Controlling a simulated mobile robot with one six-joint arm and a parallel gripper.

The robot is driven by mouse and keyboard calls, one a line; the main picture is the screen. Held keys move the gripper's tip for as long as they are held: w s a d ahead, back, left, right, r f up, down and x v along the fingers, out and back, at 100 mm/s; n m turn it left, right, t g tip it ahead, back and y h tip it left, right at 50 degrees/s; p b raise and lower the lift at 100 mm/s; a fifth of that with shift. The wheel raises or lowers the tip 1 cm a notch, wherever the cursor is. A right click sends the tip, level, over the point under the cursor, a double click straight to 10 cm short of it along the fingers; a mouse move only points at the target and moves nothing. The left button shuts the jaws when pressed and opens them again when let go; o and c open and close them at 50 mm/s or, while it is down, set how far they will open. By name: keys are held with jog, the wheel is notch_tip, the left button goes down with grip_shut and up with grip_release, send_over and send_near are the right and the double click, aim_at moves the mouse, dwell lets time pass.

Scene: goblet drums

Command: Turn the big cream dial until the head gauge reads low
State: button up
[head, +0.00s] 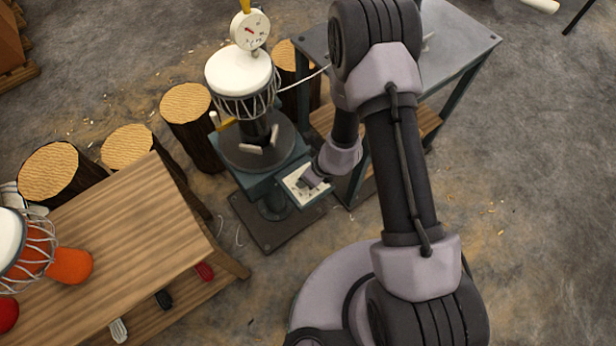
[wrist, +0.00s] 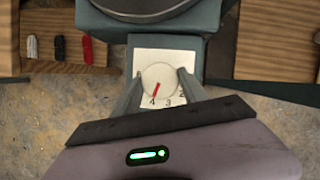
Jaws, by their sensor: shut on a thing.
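The cream dial (wrist: 160,80) sits on a pale square plate (wrist: 141,58) on the front of a blue-grey stand. It has a red pointer aimed down and slightly left, near the 4; a 3 and a 2 also show. My gripper (wrist: 160,84) is shut on the dial, one finger on each side. In the head view my gripper (head: 311,180) covers much of the dial. The round white head gauge (head: 250,31) stands above the drum's white head (head: 239,70). Its red needle points to the upper left; its marks are too small to read.
A wooden bench (head: 110,245) stands at left with another drum and an orange piece (head: 70,266) on it. Log stumps (head: 186,104) stand behind. A metal-topped table (head: 455,35) is close to my arm on the right. Open floor lies farther right.

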dwell(0.5)
jog(key=o, duration=1.3)
jog(key=shift+o, duration=0.2)
jog(key=p+v, duration=0.6)
jog(key=v, duration=1.1)
jog(key=shift+r, duration=0.25)
jog(key=shift+a, duration=0.1)
